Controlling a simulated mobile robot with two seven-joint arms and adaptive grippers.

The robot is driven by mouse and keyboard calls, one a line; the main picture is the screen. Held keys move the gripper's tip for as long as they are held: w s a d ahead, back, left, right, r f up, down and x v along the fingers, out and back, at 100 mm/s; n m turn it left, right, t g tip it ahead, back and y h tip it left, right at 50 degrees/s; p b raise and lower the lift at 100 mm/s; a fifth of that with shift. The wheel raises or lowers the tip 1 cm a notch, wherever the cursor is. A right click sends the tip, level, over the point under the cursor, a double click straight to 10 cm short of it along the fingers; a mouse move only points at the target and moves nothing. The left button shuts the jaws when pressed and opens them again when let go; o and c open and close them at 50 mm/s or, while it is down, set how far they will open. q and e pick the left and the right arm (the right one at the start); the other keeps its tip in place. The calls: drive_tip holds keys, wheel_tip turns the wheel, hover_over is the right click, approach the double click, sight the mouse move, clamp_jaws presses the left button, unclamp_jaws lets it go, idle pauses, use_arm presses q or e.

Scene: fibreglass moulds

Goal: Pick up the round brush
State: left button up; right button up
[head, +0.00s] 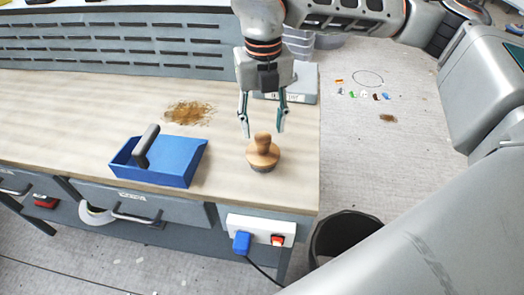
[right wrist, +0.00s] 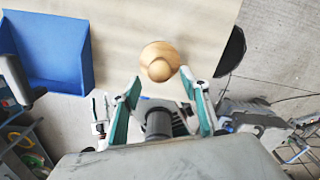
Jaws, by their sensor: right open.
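The round brush (head: 263,153) stands upright on the wooden bench top, near its front right corner. It has a pale wooden knob handle on a round base. My right gripper (head: 262,130) is open and empty, pointing down above and slightly behind the brush, its fingers apart. In the right wrist view the brush (right wrist: 160,61) shows beyond the fingertips of the open gripper (right wrist: 160,84), roughly centred between them and not touched. My left gripper is not in view.
A blue dustpan (head: 185,160) with a dark handle lies left of the brush on the bench (head: 75,115). Brown debris (head: 188,112) lies behind it. A grey device (head: 302,88) stands at the back right. A black bin (head: 342,234) stands on the floor beside the bench.

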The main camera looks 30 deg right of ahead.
sight(263, 134)
wheel_tip(263, 134, down, 6)
drive_tip(key=shift+w+r, duration=0.15)
drive_tip(key=c, duration=1.3)
